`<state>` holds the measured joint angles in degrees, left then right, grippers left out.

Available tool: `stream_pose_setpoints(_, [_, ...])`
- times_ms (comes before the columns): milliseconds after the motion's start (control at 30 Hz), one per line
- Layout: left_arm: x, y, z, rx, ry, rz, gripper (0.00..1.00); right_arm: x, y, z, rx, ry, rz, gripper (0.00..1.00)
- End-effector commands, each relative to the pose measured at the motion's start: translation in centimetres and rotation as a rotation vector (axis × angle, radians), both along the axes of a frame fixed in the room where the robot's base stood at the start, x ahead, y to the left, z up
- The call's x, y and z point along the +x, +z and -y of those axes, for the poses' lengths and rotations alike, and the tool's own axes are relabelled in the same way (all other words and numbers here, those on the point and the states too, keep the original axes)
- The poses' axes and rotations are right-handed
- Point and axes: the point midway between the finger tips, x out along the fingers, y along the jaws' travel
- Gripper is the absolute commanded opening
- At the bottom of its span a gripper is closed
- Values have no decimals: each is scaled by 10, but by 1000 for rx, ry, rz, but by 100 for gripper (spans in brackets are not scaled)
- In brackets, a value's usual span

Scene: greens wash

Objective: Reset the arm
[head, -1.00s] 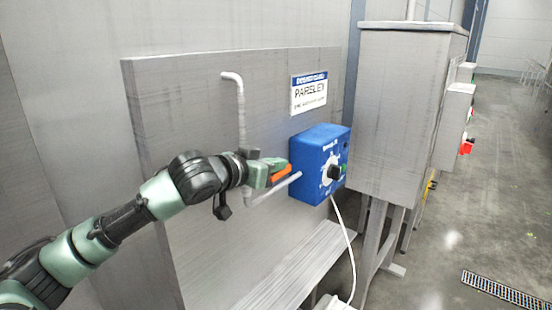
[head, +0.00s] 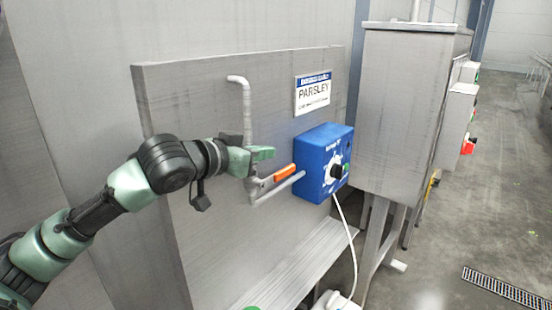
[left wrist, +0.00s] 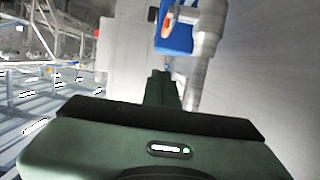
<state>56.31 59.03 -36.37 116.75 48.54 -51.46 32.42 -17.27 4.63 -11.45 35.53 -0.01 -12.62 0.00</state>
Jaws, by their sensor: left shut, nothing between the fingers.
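My left arm reaches in from the left in the head view. Its green gripper (head: 268,154) is shut and empty, just left of and above an orange handle (head: 285,172), apart from it as far as I can tell. The handle sits by the bent grey pipe (head: 246,100) on the panel. In the left wrist view the shut fingers (left wrist: 162,82) point toward the blue control box (left wrist: 175,40), with the pipe (left wrist: 209,40) close on their right. My right gripper is out of view.
The blue box (head: 322,160) with a black knob hangs on the grey panel (head: 190,95), under a PARSLEY sign (head: 312,92). A white cable (head: 350,235) hangs from it. A grey cabinet (head: 405,110) stands to the right. Open floor lies further right.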

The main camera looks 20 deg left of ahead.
Motion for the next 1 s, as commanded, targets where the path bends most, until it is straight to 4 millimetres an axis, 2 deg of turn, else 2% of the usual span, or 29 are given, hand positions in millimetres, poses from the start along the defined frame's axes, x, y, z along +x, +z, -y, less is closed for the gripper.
stream_pose_setpoints(33, [-9, -1, -4, 3, 2, 2, 0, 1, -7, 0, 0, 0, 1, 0])
stream_pose_setpoints(200, [-28, 7, -11, 1, 2, 1, 0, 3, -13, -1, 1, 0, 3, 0])
stream_pose_setpoints(400, [-35, 10, -12, 1, 0, 0, 0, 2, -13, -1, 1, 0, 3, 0])
stream_pose_setpoints(467, [-35, 6, -11, 3, -2, -4, 0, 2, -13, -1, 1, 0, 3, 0])
stream_pose_setpoints(533, [-35, -7, -4, 14, -12, -21, 0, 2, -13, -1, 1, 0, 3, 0])
stream_pose_setpoints(567, [-35, -17, 0, 21, -18, -31, 0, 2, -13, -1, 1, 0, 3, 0])
stream_pose_setpoints(667, [-40, -66, 21, 61, -47, -86, 0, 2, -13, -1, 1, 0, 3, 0])
stream_pose_setpoints(767, [-56, -133, 46, 104, -75, -162, 0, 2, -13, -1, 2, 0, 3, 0])
stream_pose_setpoints(800, [-65, -160, 55, 120, -81, -194, 0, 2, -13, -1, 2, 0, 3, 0])
stream_pose_setpoints(867, [-82, -198, 64, 138, -83, -244, 0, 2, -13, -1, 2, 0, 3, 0])
stream_pose_setpoints(1000, [-133, -279, 74, 168, -55, -382, 0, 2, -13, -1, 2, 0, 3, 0])
